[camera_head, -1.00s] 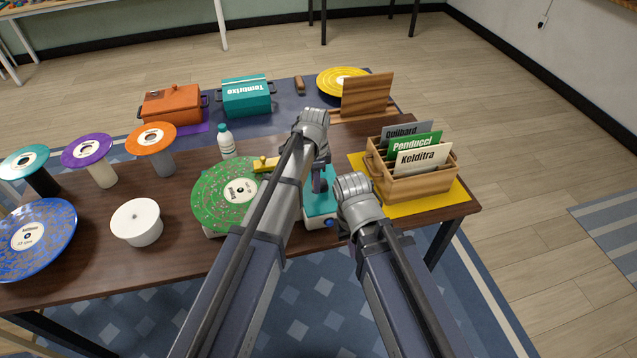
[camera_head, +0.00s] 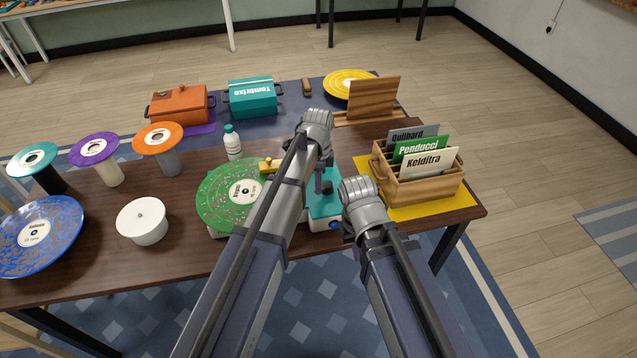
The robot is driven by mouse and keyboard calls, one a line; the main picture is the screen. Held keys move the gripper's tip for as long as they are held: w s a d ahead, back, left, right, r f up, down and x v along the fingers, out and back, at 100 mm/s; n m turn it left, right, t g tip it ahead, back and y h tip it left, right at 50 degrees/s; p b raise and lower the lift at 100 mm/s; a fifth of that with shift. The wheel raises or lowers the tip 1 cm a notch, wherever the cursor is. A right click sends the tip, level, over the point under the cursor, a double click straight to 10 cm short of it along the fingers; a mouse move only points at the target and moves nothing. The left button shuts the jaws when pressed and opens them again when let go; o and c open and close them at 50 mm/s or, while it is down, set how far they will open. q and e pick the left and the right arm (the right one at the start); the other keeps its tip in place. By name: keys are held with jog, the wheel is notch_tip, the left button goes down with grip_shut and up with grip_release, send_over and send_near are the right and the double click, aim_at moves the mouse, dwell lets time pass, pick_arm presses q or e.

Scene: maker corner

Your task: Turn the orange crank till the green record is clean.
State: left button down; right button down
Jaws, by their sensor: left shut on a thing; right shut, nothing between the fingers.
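The green record (camera_head: 217,197) lies flat on its machine left of my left arm, with pale and reddish specks on its surface and a white label. A yellow bar (camera_head: 268,165) reaches over its far right part. The machine's teal part (camera_head: 325,207) shows between my arms. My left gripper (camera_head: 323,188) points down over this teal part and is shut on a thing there. The orange crank is not visible; its place is hidden by my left arm and gripper. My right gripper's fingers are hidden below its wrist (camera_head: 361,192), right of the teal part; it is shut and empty.
A wooden crate (camera_head: 430,187) with record sleeves stands close right of my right arm, on a yellow mat (camera_head: 440,206). A white bottle (camera_head: 232,145) stands behind the record. A white round tub (camera_head: 142,221) and a blue record (camera_head: 40,235) are at left.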

pick_arm(q)
jog(key=c, duration=0.7)
grip_release()
jog(key=shift+c, duration=0.2)
jog(key=shift+r, duration=0.15)
notch_tip(320, 180, up, 8)
jog(key=p, duration=0.8)
jog(key=shift+f, duration=0.2)
